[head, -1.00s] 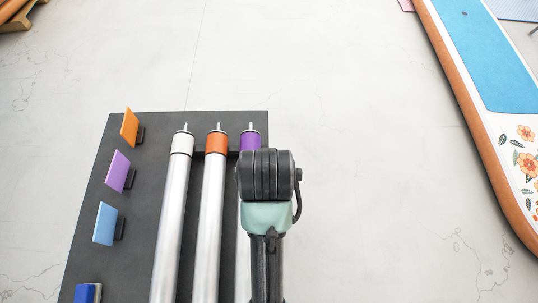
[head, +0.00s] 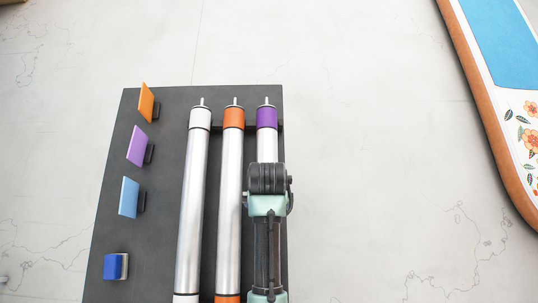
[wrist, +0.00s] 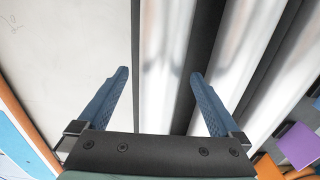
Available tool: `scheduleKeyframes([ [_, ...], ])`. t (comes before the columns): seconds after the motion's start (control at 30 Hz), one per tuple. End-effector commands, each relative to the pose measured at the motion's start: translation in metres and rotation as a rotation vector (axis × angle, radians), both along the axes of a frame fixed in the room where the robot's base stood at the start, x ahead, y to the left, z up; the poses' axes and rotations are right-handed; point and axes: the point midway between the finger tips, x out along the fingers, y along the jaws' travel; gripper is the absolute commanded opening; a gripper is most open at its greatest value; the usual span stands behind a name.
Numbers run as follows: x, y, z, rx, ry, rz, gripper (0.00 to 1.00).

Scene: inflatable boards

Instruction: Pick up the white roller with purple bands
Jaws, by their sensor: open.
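The white roller with purple bands (head: 267,118) lies on a dark board (head: 165,190), rightmost of three rollers. Its purple end and a short metal pin show in the head view; my arm covers much of its length. In the wrist view, its pale tube (wrist: 164,55) runs between the two blue fingers of my gripper (wrist: 158,77). My gripper is open, one finger on each side of the tube as seen from the wrist. I cannot tell how far above the tube the fingertips are. The fingers are hidden in the head view.
An orange-banded roller (head: 231,170) and a white-ended roller (head: 193,190) lie parallel to its left. Orange (head: 146,102), purple (head: 136,146), light blue (head: 129,197) and dark blue (head: 111,266) blocks line the board's left side. An inflatable board (head: 492,110) lies far right. Floor between is clear.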

Motion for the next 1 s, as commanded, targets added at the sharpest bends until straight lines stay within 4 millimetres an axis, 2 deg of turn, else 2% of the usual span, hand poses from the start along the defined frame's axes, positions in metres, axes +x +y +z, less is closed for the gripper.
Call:
scheduleKeyframes([
  [0.2,0.002,-0.003,-0.027,0.000,0.002,-0.001,1.00],
  [0.3,0.002,-0.003,-0.034,0.000,0.001,-0.001,1.00],
  [0.57,0.002,-0.003,-0.036,0.000,-0.001,-0.001,1.00],
  [1.0,0.002,-0.003,-0.035,0.000,-0.001,-0.001,0.21],
])
